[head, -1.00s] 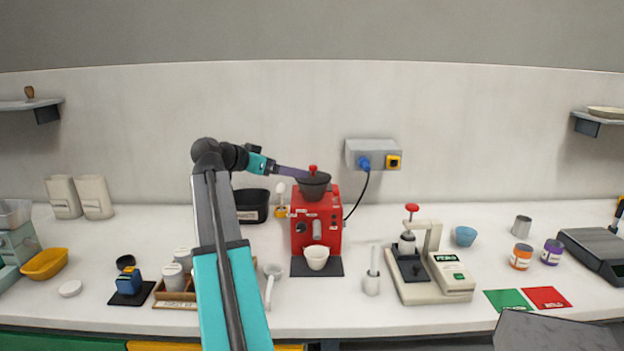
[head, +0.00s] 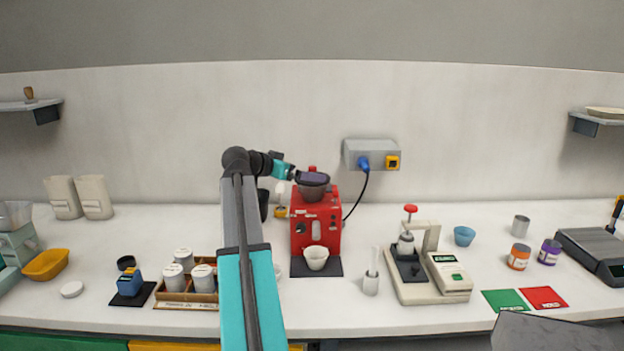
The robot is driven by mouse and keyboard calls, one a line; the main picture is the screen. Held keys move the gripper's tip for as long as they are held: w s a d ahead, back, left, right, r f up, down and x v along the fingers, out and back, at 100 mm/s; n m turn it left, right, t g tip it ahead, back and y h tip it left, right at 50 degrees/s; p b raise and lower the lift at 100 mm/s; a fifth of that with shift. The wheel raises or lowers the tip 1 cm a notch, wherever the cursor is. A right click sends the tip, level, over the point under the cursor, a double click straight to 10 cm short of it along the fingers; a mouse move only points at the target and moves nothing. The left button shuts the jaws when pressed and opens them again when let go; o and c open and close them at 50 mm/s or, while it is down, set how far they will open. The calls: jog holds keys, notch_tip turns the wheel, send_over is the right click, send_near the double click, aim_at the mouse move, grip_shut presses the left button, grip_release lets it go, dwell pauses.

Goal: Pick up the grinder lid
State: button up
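The red grinder (head: 316,228) stands at the middle of the counter, with a dark bowl-shaped hopper (head: 312,190) on top. The grinder lid's red knob (head: 312,169) shows just above the hopper; the rest of the lid is hidden behind my gripper. My gripper (head: 318,179) reaches in from the left and lies across the hopper's top, in front of and just below the knob. It is small and seen side-on, so I cannot tell whether its fingers are open or touch the lid.
A cream cup (head: 316,257) sits below the grinder's spout. A wall socket box (head: 371,154) with a blue plug and hanging cable is close behind on the right. A white press (head: 428,262) stands to the right. White jars (head: 184,259) in a wooden tray are at left.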

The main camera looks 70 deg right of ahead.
jog(key=shift+d, duration=0.1)
jog(key=shift+s+d, duration=0.15)
jog(key=shift+d, duration=0.1)
jog(key=shift+p+x, duration=0.95)
jog(key=shift+x, duration=1.3)
jog(key=shift+r, duration=0.1)
jog(key=c, duration=1)
jog(key=shift+c, duration=0.2)
